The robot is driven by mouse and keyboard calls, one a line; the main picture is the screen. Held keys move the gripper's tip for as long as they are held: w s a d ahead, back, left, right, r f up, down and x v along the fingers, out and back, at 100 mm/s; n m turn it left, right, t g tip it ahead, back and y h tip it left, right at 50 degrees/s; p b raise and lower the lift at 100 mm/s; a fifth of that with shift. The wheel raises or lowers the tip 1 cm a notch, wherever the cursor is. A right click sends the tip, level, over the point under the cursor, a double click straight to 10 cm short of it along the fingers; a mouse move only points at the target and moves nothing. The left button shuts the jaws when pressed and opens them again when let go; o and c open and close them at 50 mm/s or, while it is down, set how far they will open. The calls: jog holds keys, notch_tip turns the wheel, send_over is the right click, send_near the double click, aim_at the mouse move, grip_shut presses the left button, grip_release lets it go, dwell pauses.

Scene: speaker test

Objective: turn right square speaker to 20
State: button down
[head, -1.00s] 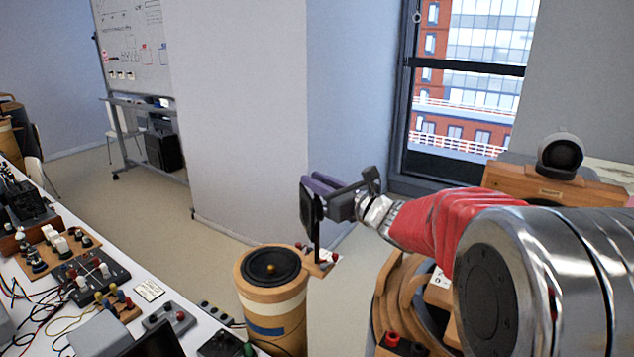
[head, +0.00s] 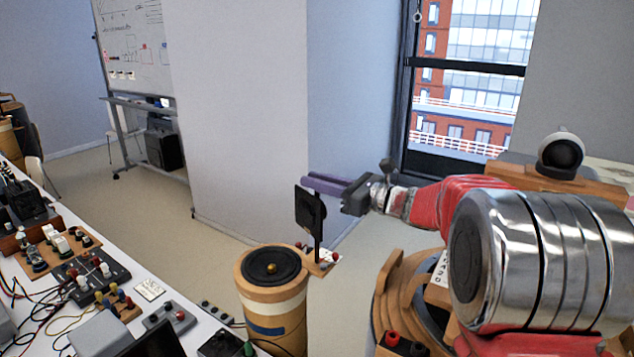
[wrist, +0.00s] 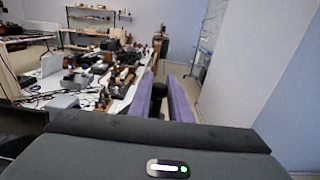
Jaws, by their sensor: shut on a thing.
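A black square speaker (head: 309,213) stands upright on a thin dark post in the middle of the head view. The post rises from a small wooden base (head: 321,268) beside a round wooden speaker. My gripper (head: 316,183) reaches in from the right, its two purple fingers at the top of the square speaker. In the wrist view the fingers (wrist: 165,84) lie on either side of a dark thing, and my gripper is shut on it. It seems to be the square speaker's upper part; the exact contact is hidden.
A wooden cylinder speaker (head: 272,287) stands just left of the base. A bench (head: 150,289) crowded with switches and wires fills the lower left. A wooden cabinet with a round black unit (head: 561,155) is behind my arm. Open floor lies beyond.

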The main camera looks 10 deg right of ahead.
dwell(0.3)
jog(key=c, duration=1.6)
grip_release()
jog(key=shift+c, duration=0.2)
notch_tip(320, 180, up, 10)
jog(key=shift+f, duration=0.1)
jog(key=shift+g, duration=0.3)
